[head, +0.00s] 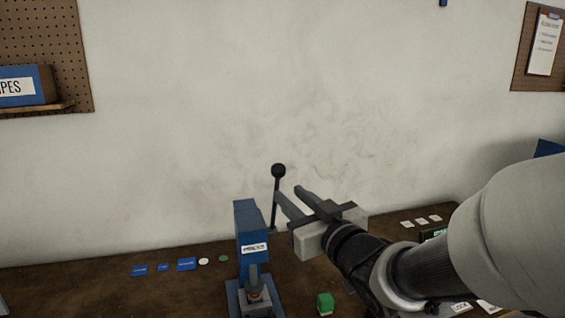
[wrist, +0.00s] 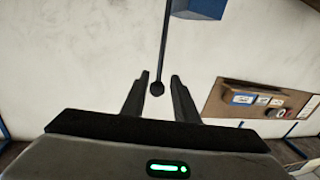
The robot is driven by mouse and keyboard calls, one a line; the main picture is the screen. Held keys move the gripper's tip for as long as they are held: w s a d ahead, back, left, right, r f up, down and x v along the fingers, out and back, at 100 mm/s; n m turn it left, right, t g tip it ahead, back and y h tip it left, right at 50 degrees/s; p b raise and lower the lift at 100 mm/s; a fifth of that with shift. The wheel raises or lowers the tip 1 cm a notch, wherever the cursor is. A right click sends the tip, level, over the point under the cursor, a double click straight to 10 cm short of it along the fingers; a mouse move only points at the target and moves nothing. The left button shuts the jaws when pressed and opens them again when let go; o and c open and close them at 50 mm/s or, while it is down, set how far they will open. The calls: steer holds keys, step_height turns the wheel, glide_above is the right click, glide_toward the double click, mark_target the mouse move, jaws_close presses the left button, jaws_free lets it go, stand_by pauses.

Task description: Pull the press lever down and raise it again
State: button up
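The blue press (head: 250,235) stands on the brown bench, with a white label on its front. Its lever is a thin dark rod standing nearly upright, topped by a black ball knob (head: 278,170). My gripper (head: 287,191) is open, its two dark fingers reaching from the right toward the lever, with the knob a little above and left of the fingertips. In the wrist view the knob (wrist: 157,88) shows in the gap between the open fingers (wrist: 161,75), with clear space on both sides. The rod runs up toward a blue block (wrist: 197,8).
A green block (head: 325,303) lies on the bench right of the press. Small blue tags (head: 186,264) and two round discs lie to its left. White cards (head: 421,222) lie behind my arm at the right.

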glide_above(275, 203)
steer(key=x, duration=0.3)
steer(key=shift+s, duration=0.25)
jaws_close()
stand_by(1.3)
